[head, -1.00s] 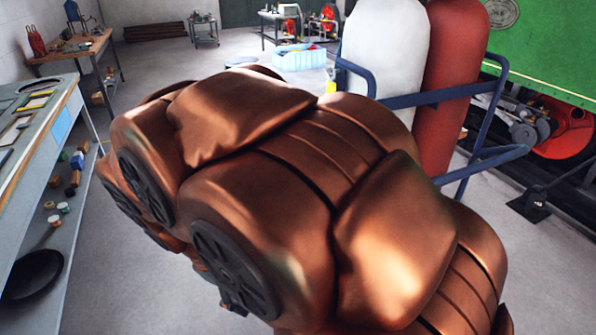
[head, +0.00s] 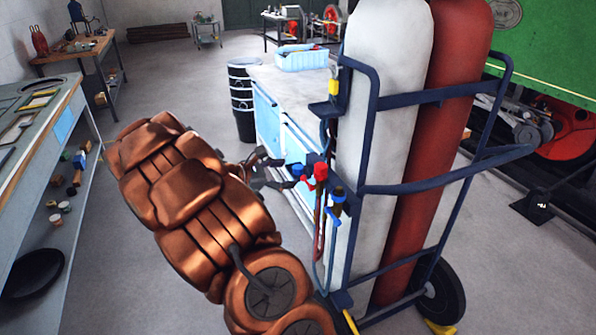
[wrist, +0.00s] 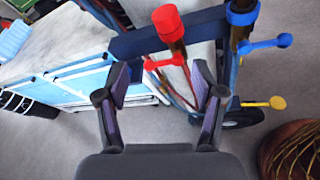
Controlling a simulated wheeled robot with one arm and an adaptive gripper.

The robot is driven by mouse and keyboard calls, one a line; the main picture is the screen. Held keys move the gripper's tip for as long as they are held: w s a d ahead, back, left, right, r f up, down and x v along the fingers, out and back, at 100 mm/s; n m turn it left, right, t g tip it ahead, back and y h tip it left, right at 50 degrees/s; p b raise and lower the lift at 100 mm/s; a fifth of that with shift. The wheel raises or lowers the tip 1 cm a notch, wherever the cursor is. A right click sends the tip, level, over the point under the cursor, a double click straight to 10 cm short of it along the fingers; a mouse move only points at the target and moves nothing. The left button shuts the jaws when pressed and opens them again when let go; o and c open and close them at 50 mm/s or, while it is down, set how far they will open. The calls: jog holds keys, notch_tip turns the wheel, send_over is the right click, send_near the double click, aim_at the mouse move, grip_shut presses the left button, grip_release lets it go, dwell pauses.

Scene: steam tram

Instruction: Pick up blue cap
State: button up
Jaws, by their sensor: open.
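A blue cap (wrist: 241,14) sits on a dark valve fitting at the upper right of the wrist view, cut by the frame's top edge, with a blue lever beside it. Blue also shows on the fittings at the cylinder cart in the head view (head: 337,193), too small to tell apart well. A red cap (wrist: 167,20) with a red lever stands left of the blue one. My gripper (wrist: 162,78) is open and empty, its fingers below the red cap and left of the blue cap. In the head view my gripper (head: 284,172) points right toward the fittings.
A blue-framed cart (head: 375,130) holds a white cylinder (head: 390,90) and a red cylinder (head: 447,120). A white-topped cabinet (head: 266,108) stands behind my gripper, with a black barrel (head: 242,105) beside it. A grey workbench (head: 40,150) is at left. Floor between is clear.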

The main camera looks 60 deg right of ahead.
aim_at(297, 167)
jog(key=w+d+f+n+t+h, duration=0.3)
jog(key=w+d+f+n, duration=0.3)
jog(key=w+d+f, duration=0.15)
jog(key=shift+f+p+x, duration=0.1)
jog(key=shift+p+x, duration=0.55)
jog(key=shift+x, duration=1.35)
jog(key=shift+f+p+x, duration=0.15)
jog(key=shift+p+x, duration=0.45)
jog(key=shift+x, duration=1.4)
jog(key=shift+s, duration=0.1)
jog(key=shift+c, duration=0.2)
jog(key=c, duration=0.9)
